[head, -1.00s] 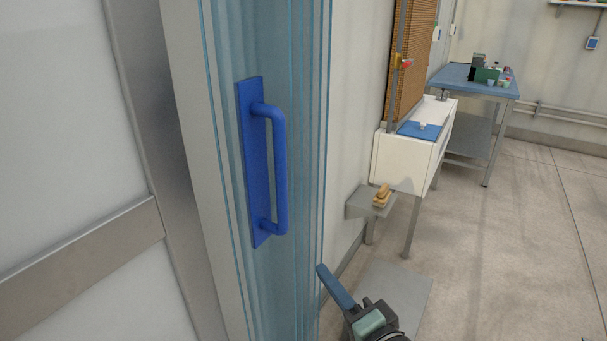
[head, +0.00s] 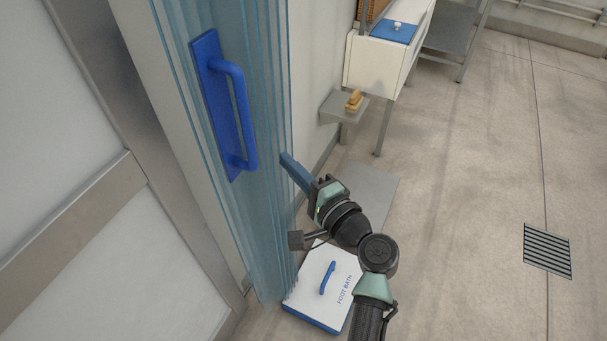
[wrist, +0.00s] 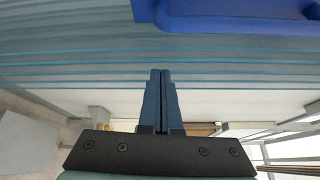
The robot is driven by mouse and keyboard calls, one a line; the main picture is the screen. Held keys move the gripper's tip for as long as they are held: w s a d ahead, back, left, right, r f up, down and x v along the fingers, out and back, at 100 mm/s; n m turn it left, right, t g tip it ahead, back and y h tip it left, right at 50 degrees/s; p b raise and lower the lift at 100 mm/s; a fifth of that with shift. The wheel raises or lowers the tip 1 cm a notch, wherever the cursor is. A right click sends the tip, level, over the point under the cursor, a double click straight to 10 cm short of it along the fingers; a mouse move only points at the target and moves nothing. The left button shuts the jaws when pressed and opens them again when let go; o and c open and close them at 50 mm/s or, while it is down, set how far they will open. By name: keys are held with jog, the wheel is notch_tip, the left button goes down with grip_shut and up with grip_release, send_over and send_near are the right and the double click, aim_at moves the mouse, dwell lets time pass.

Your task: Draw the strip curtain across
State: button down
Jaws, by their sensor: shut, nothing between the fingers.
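The strip curtain (head: 268,110) hangs bunched in see-through blue strips beside the metal door frame at the left of the head view. A blue plate with a bar handle (head: 241,115) is fixed to it, upright. My gripper (head: 284,160) is shut and empty, to the right of the handle's lower end and apart from it in the picture. In the wrist view, the shut blue fingers (wrist: 161,75) point at the curtain strips (wrist: 230,75). The blue handle (wrist: 235,12) crosses the top of that view, beyond the fingertips. Whether the fingertips touch the strips, I cannot tell.
A white foot bath lid (head: 312,290) with a blue handle lies on the floor below my arm. A grey wall shelf (head: 340,108) holds a brush (head: 354,100). A white cabinet (head: 385,62) stands behind. The floor at right, with a drain grate (head: 547,250), is clear.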

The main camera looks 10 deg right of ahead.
aim_at(237, 136)
jog(key=a+p, duration=0.2)
jog(key=a, duration=0.2)
jog(key=shift+r, duration=0.2)
jog(key=shift+s+a, duration=0.1)
jog(key=shift+a, duration=0.05)
